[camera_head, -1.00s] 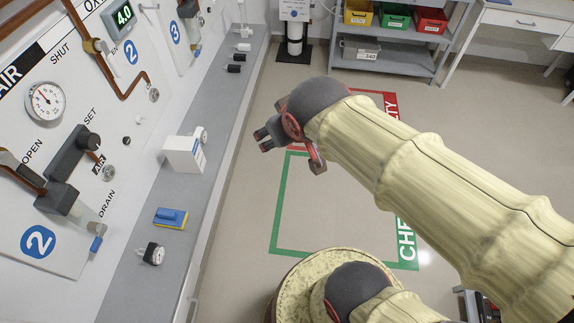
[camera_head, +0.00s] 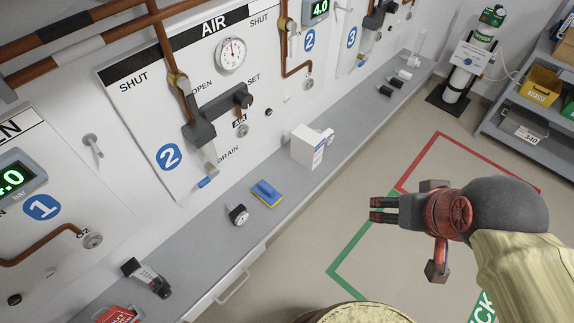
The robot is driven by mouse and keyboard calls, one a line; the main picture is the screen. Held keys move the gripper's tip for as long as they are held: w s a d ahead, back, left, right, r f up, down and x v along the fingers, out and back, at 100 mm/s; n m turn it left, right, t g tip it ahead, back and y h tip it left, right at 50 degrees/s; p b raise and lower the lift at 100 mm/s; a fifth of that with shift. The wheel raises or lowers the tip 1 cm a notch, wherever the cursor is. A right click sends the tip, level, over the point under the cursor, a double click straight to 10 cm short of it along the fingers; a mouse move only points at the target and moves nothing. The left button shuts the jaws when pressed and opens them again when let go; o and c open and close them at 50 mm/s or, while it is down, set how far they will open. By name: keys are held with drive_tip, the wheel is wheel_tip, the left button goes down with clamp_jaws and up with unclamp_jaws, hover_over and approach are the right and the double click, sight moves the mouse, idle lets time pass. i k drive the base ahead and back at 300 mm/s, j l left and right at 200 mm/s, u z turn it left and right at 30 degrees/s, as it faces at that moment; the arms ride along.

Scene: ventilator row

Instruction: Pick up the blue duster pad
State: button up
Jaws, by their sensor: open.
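The blue duster pad (camera_head: 267,193) lies on the grey shelf below the wall panels. It has a blue top with a raised grip and a yellow underside. My gripper (camera_head: 374,209) is open and empty, held over the floor to the right of the shelf. Its fingers point left, towards the shelf, and it is well apart from the pad.
Black fittings (camera_head: 146,277) lie at the near end of the grey shelf (camera_head: 205,238). A regulator (camera_head: 212,125) hangs on the panel above. The floor beside the shelf is clear.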

sight(264, 191)
drive_tip(key=u, duration=1.2)
